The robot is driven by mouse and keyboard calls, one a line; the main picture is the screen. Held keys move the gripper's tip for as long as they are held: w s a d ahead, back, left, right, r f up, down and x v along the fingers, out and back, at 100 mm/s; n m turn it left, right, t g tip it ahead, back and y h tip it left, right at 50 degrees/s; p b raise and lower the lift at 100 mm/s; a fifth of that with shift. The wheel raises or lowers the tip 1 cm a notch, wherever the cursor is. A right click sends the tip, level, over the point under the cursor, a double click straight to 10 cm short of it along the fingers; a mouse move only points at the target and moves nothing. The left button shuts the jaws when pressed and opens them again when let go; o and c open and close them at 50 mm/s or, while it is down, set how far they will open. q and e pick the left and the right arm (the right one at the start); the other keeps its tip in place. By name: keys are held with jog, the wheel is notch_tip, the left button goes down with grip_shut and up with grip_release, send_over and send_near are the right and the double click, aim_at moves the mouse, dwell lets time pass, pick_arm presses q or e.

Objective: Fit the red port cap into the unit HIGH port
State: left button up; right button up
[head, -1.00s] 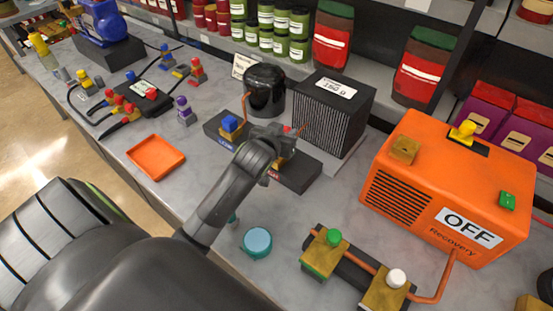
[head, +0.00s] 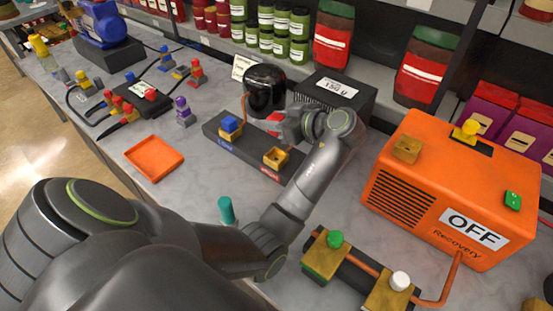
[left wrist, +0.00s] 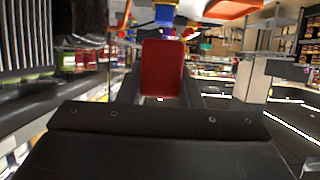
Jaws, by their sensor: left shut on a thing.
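My left gripper (head: 284,124) is shut on the red port cap (left wrist: 162,67), which sits between its fingers in the left wrist view. In the head view a bit of red (head: 273,117) shows at the fingertips. The gripper is behind and above the brass HIGH port (head: 276,157), apart from it. The HIGH port stands bare on the right end of the dark manifold block (head: 252,148), above a red label. The LOW port at the other end has a blue cap (head: 229,124). My right gripper is not in view.
A black compressor (head: 265,85) and a dark finned box (head: 334,92) stand close behind the gripper. The orange recovery machine (head: 440,190) is at right. An empty orange tray (head: 154,157) lies at left. A teal cylinder (head: 226,210) stands near my arm.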

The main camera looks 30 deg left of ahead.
pick_arm(q)
jog(key=shift+s+d+f, duration=0.1)
jog(key=shift+f, duration=0.25)
jog(key=p, duration=0.1)
send_over(276, 159)
notch_tip(276, 159, down, 4)
jog(key=shift+d+f, duration=0.1)
jog(key=shift+f, duration=0.05)
jog(key=shift+f+p, duration=0.5)
jog(key=shift+f, duration=1.85)
jog(key=shift+f, duration=0.15)
jog(key=o, duration=1)
jog(key=shift+c, duration=0.2)
